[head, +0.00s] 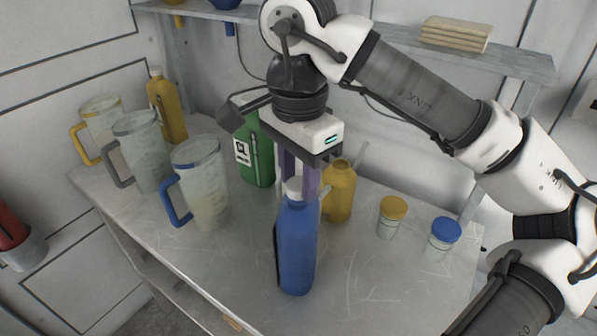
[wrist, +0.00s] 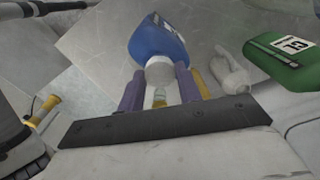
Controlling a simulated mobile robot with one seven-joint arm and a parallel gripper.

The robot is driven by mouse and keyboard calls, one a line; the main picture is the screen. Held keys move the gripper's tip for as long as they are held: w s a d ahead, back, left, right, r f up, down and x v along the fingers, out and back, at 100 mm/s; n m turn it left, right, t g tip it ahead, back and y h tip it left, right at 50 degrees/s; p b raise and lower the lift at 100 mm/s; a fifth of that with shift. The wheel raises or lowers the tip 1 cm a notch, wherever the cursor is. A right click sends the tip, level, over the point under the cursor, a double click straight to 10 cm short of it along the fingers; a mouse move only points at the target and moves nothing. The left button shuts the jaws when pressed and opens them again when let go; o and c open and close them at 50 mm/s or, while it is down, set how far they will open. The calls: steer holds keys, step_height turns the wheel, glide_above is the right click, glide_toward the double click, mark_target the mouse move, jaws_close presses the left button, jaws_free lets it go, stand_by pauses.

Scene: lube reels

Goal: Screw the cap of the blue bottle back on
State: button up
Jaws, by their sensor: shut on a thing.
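The blue bottle (head: 297,245) stands upright near the front middle of the table, and its shoulder and body show in the wrist view (wrist: 158,38). Its white cap (head: 294,188) is at the top of the bottle, in line with the neck; in the wrist view the cap (wrist: 159,70) sits between my purple fingertips. My gripper (wrist: 161,74) points down from above and is shut on the cap. I cannot tell whether the cap is seated on the thread or how tight it is.
Close behind stand a green can (head: 258,155) and a yellow bottle (head: 339,192). A yellow-lidded jar (head: 391,217) and a blue-lidded jar (head: 443,239) stand right. Jugs, including a blue-handled one (head: 201,185), stand left. A shelf (head: 510,62) runs behind. The table's front is clear.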

steer(key=shift+c, duration=0.7)
steer(key=shift+f+m+b, duration=0.1)
steer(key=shift+m+b, duration=0.25)
steer(key=shift+m, duration=0.45)
steer(key=m, duration=0.3)
steer(key=shift+m+b, duration=0.3)
steer(key=shift+b, duration=0.05)
steer(key=shift+m+b, duration=0.4)
steer(key=shift+m, duration=0.6)
steer(key=m, duration=0.3)
